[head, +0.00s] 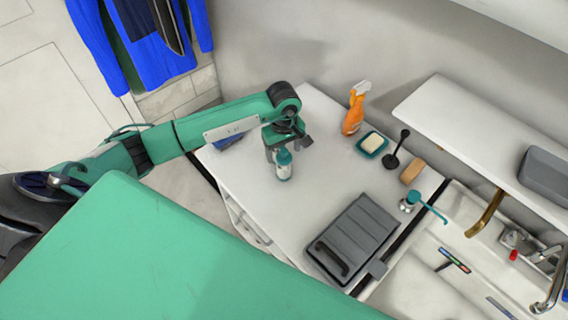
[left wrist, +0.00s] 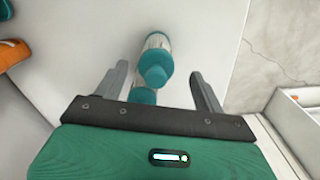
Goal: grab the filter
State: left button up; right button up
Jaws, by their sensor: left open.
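The filter (head: 283,164) looks like a small white cylinder with teal ends, standing on the white countertop (head: 300,215). My left gripper (head: 287,146) is above it, open, pointing down. In the left wrist view the filter (left wrist: 153,68) lies between the two spread fingers, with clear gaps on both sides and no visible contact. Part of its upper end is hidden by the gripper in the head view. My right gripper is not in view.
An orange spray bottle (head: 353,114), a soap dish (head: 372,144), a black brush (head: 396,155), a tan block (head: 411,172) and a teal-topped dispenser (head: 408,203) stand to the right. A grey lidded box (head: 355,237) lies nearer the front. Counter around the filter is clear.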

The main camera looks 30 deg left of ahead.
aim_at(284, 157)
pick_arm(q)
jog(key=f, duration=0.1)
jog(key=f+p, duration=0.1)
jog(key=f, duration=0.1)
jog(key=shift+w+f, duration=0.2)
jog(key=shift+w, duration=0.1)
jog(key=shift+a+f, duration=0.1)
jog(key=shift+f, duration=0.35)
jog(key=c, duration=1.2)
jog(key=shift+o, duration=0.2)
jog(key=shift+r, duration=0.1)
